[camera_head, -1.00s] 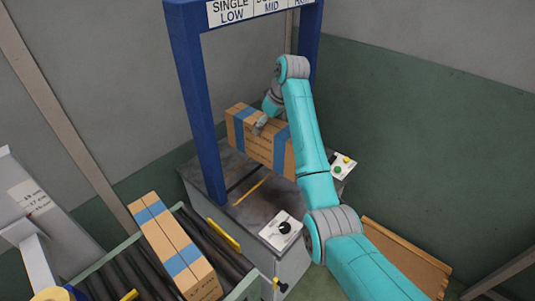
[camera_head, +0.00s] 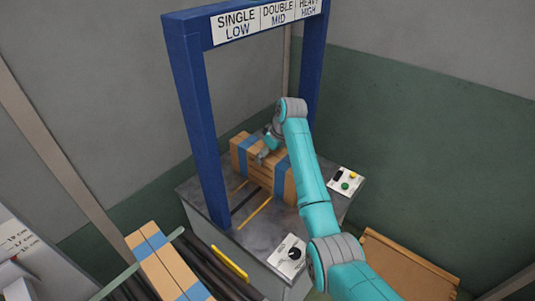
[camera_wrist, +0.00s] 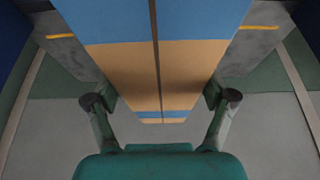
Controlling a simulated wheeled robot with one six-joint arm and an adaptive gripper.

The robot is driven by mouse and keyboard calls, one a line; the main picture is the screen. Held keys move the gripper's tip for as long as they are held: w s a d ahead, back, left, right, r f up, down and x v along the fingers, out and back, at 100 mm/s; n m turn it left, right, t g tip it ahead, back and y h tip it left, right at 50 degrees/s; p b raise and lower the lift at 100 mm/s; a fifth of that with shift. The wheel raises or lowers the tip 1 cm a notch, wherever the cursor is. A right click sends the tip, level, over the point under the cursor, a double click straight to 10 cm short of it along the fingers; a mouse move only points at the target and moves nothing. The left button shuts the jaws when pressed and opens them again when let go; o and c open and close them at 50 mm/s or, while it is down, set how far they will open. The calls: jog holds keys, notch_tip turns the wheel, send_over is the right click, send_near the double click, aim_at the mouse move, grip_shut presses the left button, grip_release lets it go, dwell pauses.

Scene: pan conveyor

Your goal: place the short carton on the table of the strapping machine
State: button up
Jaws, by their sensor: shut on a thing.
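The short carton (camera_head: 276,178) is brown with blue bands. It is at the table of the strapping machine (camera_head: 272,224), under the blue arch, with its long side slanting down to the right. Its base looks at or very near the grey tabletop; contact cannot be told. My gripper (camera_head: 268,154) is shut on the carton from above. In the wrist view my gripper (camera_wrist: 160,100) has one finger on each side of the carton (camera_wrist: 185,65), which fills the middle of the picture. My arm hides part of the carton's right end.
The blue arch (camera_head: 195,125) with a sign (camera_head: 262,20) stands around the table. Control boxes sit at the table's front (camera_head: 288,254) and right (camera_head: 345,181). Another banded carton (camera_head: 165,264) lies on the roller conveyor (camera_head: 215,275) at lower left. The table's front left is bare.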

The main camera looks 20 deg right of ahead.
jog(key=o, duration=1.7)
jog(key=v, duration=1.1)
jog(key=shift+r, duration=0.15)
jog(key=shift+s+r, duration=0.15)
jog(key=shift+r, duration=0.25)
jog(key=shift+d, duration=0.1)
